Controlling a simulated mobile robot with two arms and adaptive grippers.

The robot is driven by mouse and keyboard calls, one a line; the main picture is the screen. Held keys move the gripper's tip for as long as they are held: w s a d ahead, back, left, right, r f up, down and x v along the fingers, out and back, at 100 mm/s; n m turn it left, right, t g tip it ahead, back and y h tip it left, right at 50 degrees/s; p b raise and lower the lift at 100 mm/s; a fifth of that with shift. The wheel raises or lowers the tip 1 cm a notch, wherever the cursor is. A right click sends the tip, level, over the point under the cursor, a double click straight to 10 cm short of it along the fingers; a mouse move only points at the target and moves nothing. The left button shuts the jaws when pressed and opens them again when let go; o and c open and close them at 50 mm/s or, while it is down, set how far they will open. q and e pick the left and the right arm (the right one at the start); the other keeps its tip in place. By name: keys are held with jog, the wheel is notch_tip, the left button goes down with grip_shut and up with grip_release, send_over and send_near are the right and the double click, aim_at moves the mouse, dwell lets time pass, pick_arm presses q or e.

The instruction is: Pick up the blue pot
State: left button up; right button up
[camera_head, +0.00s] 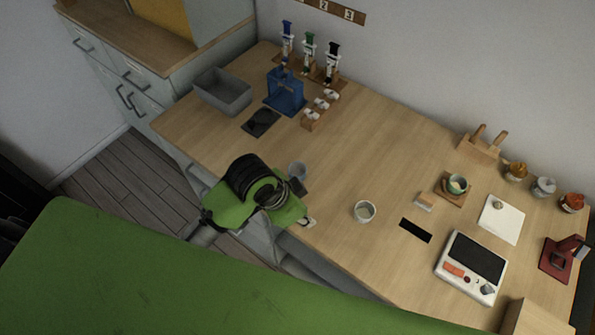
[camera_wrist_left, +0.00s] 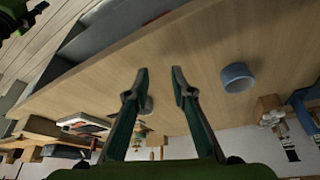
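A white cup (camera_head: 364,211) stands right of my left gripper. A blue press (camera_head: 285,92), a grey bin (camera_head: 223,92) and a vial block (camera_head: 320,109) stand at the back left. A white scale (camera_head: 471,267) is at the right. The table's middle is mostly clear.

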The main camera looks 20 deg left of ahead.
pick_arm(q)
jog(key=w+a+r+m+g+y, duration=0.3)
jog(key=w+a+r+m, duration=0.3)
jog(key=w+r+m, duration=0.5)
jog(key=n+p, duration=0.2)
send_near(294, 174)
jog(key=shift+s+d+f, duration=0.15)
jog(key=shift+s+d, duration=0.05)
jog(key=shift+s, duration=0.4)
jog(key=shift+s+d+f, duration=0.15)
jog(key=shift+s, duration=0.4)
jog(key=f, duration=0.2)
jog(key=f+p, duration=0.1)
jog(key=f, duration=0.1)
jog(key=shift+d+f, duration=0.1)
jog(key=shift+d, duration=0.15)
jog(key=shift+w+f, duration=0.1)
jog(key=shift+f, duration=0.4)
grip_shut()
